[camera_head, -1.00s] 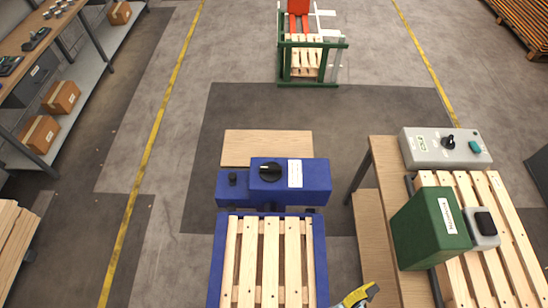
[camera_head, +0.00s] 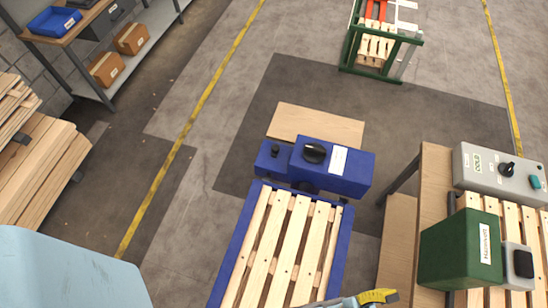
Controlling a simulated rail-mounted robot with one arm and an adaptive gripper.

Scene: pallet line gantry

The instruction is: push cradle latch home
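The blue cradle (camera_head: 343,233) stands at the bottom centre, a blue frame with pale wooden slats. A blue box (camera_head: 352,178) with a black knob and a white label sits at its far end. A yellow-tipped grey piece (camera_head: 380,296) shows at the bottom edge, by the cradle's right side. It is cut off, and I cannot tell whether it is the latch or how far in it sits. My pale blue arm link (camera_head: 65,275) fills the lower left corner. My gripper is out of view.
On the right, a wooden bench (camera_head: 432,190) carries a grey control box (camera_head: 480,173), a green box (camera_head: 455,255) and slats. A green-framed stand (camera_head: 385,72) is at the back. Shelving (camera_head: 90,82) and stacked boards (camera_head: 45,165) are on the left. Floor left of the cradle is clear.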

